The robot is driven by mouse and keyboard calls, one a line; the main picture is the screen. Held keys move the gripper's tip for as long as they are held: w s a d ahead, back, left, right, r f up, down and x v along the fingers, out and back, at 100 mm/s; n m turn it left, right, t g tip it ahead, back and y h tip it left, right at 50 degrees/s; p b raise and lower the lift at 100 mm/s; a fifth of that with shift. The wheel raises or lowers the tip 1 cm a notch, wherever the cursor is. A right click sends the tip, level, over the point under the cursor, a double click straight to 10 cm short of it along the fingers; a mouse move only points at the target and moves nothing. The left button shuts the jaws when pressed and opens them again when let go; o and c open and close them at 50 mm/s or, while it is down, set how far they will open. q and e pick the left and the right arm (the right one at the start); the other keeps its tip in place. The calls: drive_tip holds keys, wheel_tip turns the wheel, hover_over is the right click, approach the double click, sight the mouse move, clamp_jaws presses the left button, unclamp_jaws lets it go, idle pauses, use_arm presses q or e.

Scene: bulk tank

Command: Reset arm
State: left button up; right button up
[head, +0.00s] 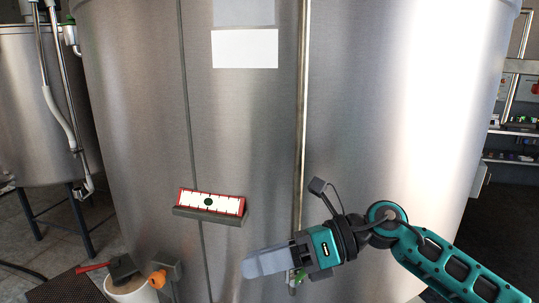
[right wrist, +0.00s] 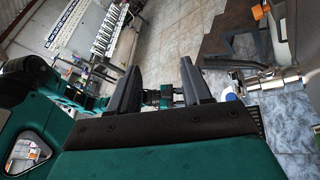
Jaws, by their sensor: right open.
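My right gripper (head: 258,263) is in front of the large steel tank (head: 250,130), low in the head view, with its arm coming in from the lower right. Its fingers point left in that view and hold nothing that I can see. In the right wrist view the two dark fingers of the gripper (right wrist: 160,82) stand apart, with floor and a teal and black part visible between them. My left gripper does not show in the head view.
A red-framed gauge (head: 211,202) sits on a small ledge on the tank. An orange-handled valve (head: 158,278) is low at left, by a white bucket (head: 132,290) with a red-handled tool on it. A smaller tank (head: 40,110) stands far left; shelves (head: 515,130) are at right.

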drive_tip(key=d+f+m+t+h, duration=0.25)
drive_tip(key=f+m+t, duration=0.3)
drive_tip(key=m, duration=0.65)
drive_tip(key=w+d+f+m+t+h, duration=0.15)
drive_tip(key=d+f+m+t, duration=0.25)
drive_tip(key=m+t, duration=0.55)
drive_tip(key=s+d+f+m+t+h, duration=0.1)
drive_tip(key=d+f+m+t+h, duration=0.3)
drive_tip(key=m, duration=1)
drive_tip(key=s+d+f+m+g+h, duration=0.2)
drive_tip(key=s+f+m, duration=0.3)
drive_tip(key=f, duration=0.4)
drive_tip(key=s+d+f+m+g+h, duration=0.3)
drive_tip(key=s+d+f+m+g, duration=0.1)
drive_tip(key=s+f, duration=0.4)
drive_tip(key=shift+d+f+m+g, duration=0.4)
drive_tip(key=shift+d+f+m, duration=0.15)
drive_tip(key=shift+d, duration=0.15)
